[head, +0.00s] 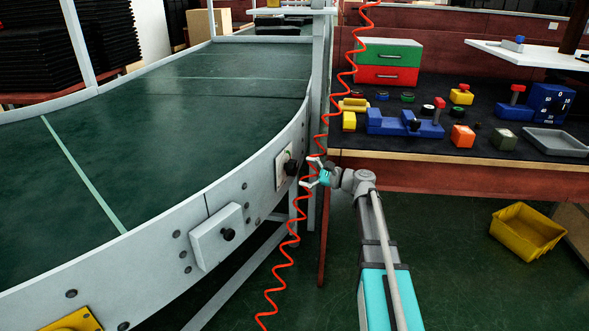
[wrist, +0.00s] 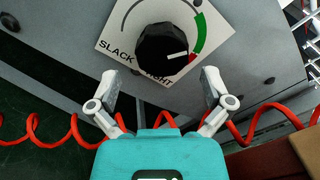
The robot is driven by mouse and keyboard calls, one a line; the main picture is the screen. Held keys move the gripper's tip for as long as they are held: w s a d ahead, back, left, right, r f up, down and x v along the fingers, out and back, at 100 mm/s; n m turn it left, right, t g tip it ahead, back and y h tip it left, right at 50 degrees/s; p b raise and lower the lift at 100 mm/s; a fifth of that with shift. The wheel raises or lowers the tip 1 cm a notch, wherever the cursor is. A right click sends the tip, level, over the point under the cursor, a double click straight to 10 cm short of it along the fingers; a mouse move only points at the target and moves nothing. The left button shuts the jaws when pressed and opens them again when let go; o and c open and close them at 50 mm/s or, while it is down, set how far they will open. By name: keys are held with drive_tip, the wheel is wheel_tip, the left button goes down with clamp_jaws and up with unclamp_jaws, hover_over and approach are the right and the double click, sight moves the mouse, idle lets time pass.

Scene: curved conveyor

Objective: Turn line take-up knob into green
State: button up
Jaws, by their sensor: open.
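The black take-up knob (wrist: 160,50) sits on a white dial plate (wrist: 118,28) marked SLACK on the left, with a partly hidden word ending in "IGHT" at the bottom. Its white pointer line points right, at the short red mark (wrist: 192,58) just below the green arc (wrist: 202,32). In the head view the knob (head: 290,167) is on the conveyor's side wall. My gripper (wrist: 160,95) is open and empty, its two fingers spread below the knob's left and right sides, not touching it. It also shows in the head view (head: 308,172), just right of the knob.
A red coiled hose (head: 277,270) hangs beside my gripper and crosses behind the fingers in the wrist view. A grey box with another black knob (head: 228,234) is on the conveyor wall. A workbench (head: 430,158) with several coloured parts stands right; a yellow bin (head: 527,232) is on the floor.

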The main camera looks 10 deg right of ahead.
sight(296, 170)
drive_tip(key=shift+x, duration=2.4)
drive_tip(key=c, duration=1)
drive_tip(key=shift+s+a+m, duration=0.15)
drive_tip(key=shift+m, duration=0.85)
drive_tip(key=o, duration=0.9)
drive_tip(key=shift+f, duration=0.1)
drive_tip(key=shift+o, duration=0.5)
